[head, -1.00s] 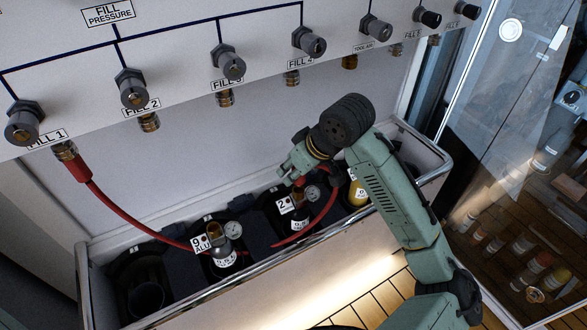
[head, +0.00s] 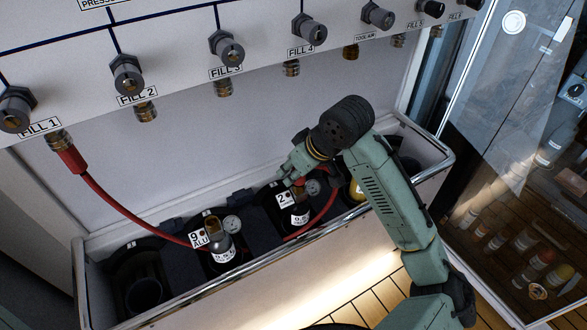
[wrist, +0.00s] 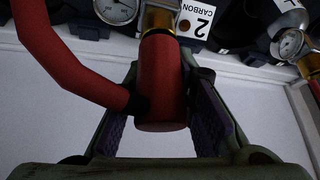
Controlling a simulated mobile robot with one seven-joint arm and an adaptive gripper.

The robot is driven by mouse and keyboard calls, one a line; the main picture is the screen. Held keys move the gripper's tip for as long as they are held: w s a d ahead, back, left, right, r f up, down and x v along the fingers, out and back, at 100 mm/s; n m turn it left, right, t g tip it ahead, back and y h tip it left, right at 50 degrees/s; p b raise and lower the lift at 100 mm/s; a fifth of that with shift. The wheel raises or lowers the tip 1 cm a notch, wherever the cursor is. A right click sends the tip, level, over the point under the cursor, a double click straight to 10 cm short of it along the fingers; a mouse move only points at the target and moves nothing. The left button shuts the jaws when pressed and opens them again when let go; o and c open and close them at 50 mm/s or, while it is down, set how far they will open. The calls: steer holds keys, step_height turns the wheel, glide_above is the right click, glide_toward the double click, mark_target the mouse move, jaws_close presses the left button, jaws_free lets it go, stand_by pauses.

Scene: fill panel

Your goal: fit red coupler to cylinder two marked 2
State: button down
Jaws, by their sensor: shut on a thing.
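Cylinder two (head: 300,216) stands in the trough, with a white tag (head: 285,199) marked 2; in the wrist view the tag (wrist: 196,18) reads "2 CARBON". My gripper (head: 292,175) is just above its valve. In the wrist view my gripper (wrist: 165,112) is shut on the red coupler (wrist: 162,85), one finger on each side. The coupler's far end meets the brass valve outlet (wrist: 158,20) and looks in line with it. I cannot tell whether it is seated. The red hose (wrist: 65,58) bends away from the coupler to the left.
The hose's other end hangs from FILL 1 (head: 68,157). A cylinder tagged 9 ALU (head: 222,246) stands left of cylinder two, and a yellow-shouldered one (head: 356,191) stands right. The trough's metal rail (head: 180,302) runs in front; the fill panel (head: 180,50) hangs above.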

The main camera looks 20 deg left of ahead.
steer(key=shift+f, duration=0.25)
steer(key=c, duration=1.3)
jaws_free()
steer(key=shift+r, duration=0.1)
steer(key=v, duration=1.1)
steer(key=shift+d+r, duration=0.25)
steer(key=shift+r, duration=0.1)
